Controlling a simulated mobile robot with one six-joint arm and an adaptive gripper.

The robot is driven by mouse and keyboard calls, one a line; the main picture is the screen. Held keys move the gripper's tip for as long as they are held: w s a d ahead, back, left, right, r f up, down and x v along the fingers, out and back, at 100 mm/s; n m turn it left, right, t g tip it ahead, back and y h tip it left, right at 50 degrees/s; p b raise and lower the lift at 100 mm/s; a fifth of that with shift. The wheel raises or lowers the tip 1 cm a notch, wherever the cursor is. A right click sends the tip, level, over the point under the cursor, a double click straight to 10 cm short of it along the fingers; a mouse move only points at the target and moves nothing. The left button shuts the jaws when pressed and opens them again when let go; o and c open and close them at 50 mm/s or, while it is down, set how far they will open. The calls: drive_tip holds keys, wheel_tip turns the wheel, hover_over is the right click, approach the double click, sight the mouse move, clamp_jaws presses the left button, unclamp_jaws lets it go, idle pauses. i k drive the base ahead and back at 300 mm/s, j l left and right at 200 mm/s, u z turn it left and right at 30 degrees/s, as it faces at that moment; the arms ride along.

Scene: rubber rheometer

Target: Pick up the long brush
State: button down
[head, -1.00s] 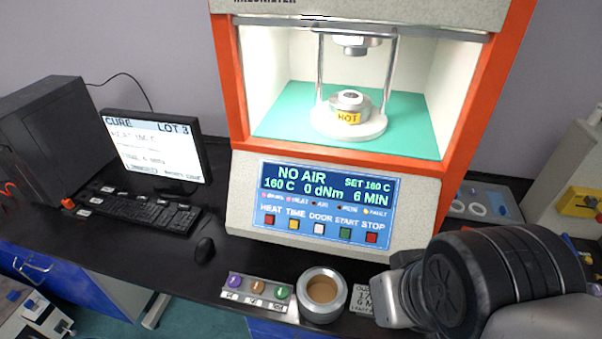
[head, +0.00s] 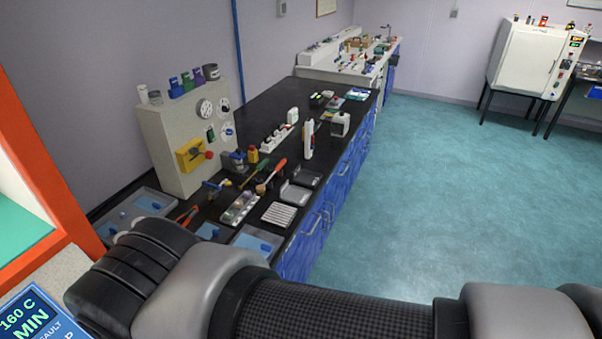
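Several handled tools lie on the black bench in the head view. One has a red handle (head: 277,167) and a dark end. A thin green-handled tool (head: 252,174) lies just left of it. They are too small for me to tell which, if either, is the long brush. My arm crosses the bottom of the view, nearer to me than the tools. My gripper does not show, so its opening and contents are hidden.
A beige box (head: 165,140) with a yellow valve block stands behind the tools. Blue-bottomed trays, a white ribbed rack (head: 279,214) and dark trays crowd the bench's front. The orange-framed rheometer (head: 45,165) is at left. Open floor (head: 440,200) lies right.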

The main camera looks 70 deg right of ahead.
sight(261, 189)
drive_tip(key=z, duration=2)
drive_tip(key=i+l+u, duration=0.1)
drive_tip(key=u, duration=1)
drive_tip(key=i+l+u, duration=0.2)
drive_tip(key=l+u, duration=0.3)
drive_tip(key=l, duration=0.4)
drive_tip(key=l+u, duration=0.45)
drive_tip(key=l, duration=0.5)
drive_tip(key=l+u, duration=0.5)
drive_tip(key=l, duration=0.45)
drive_tip(key=k+l, duration=0.1)
drive_tip(key=l, duration=0.4)
drive_tip(key=k+l, duration=0.1)
drive_tip(key=l, duration=0.4)
drive_tip(key=k+l, duration=0.1)
drive_tip(key=l, duration=0.4)
drive_tip(key=k+l, duration=0.1)
drive_tip(key=l, duration=0.4)
drive_tip(key=k+l, duration=0.1)
drive_tip(key=l, duration=0.35)
drive_tip(key=i+l+u, duration=0.05)
